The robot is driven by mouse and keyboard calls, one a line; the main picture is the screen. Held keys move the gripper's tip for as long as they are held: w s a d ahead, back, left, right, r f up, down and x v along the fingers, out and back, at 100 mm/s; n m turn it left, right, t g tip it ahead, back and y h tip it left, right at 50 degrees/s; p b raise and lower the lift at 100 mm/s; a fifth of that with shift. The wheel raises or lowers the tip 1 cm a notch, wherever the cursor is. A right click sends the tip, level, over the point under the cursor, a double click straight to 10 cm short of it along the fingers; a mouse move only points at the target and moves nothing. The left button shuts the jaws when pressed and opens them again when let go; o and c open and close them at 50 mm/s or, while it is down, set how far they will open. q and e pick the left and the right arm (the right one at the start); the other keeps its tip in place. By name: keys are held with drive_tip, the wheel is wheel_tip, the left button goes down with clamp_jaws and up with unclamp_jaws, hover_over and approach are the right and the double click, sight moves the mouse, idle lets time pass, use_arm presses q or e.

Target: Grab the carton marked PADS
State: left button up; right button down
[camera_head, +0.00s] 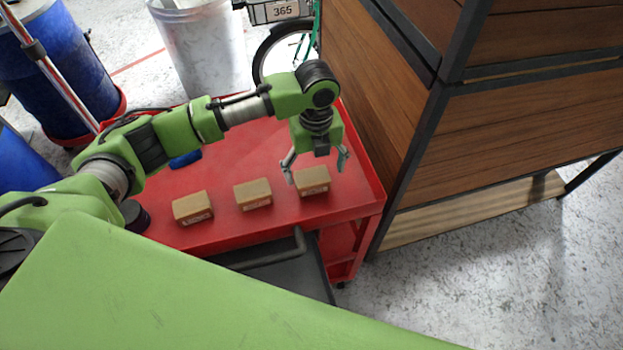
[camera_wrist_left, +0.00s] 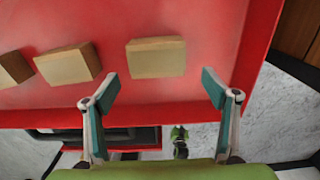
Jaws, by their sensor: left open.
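Three small brown cartons stand in a row on the red cart top (camera_head: 235,155): a left one (camera_head: 193,208), a middle one (camera_head: 253,195) and a right one (camera_head: 313,182). Their front labels are too small to read surely, so I cannot tell which is marked PADS. My left gripper (camera_head: 316,167) is open and empty, pointing down at the right carton. In the left wrist view the right carton (camera_wrist_left: 156,57) lies beyond the gap between the open fingers (camera_wrist_left: 155,92), and the middle carton (camera_wrist_left: 68,64) is left of it. My right gripper is not in view.
A wood-panelled box structure (camera_head: 510,120) stands close along the cart's right side. A small blue object (camera_head: 186,159) lies on the cart behind the left carton. A grey bin (camera_head: 205,50) and a blue barrel (camera_head: 65,70) stand behind.

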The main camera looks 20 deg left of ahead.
sight(314, 182)
use_arm(q)
drive_tip(key=f, duration=0.4)
drive_tip(key=shift+s+f+p, duration=0.25)
drive_tip(key=shift+s+p, duration=0.1)
drive_tip(key=shift+p, duration=0.05)
drive_tip(key=shift+f, duration=0.3)
drive_tip(key=c, duration=1.3)
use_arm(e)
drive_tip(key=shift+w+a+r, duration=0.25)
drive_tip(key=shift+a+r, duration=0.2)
use_arm(q)
drive_tip(key=shift+r, duration=0.15)
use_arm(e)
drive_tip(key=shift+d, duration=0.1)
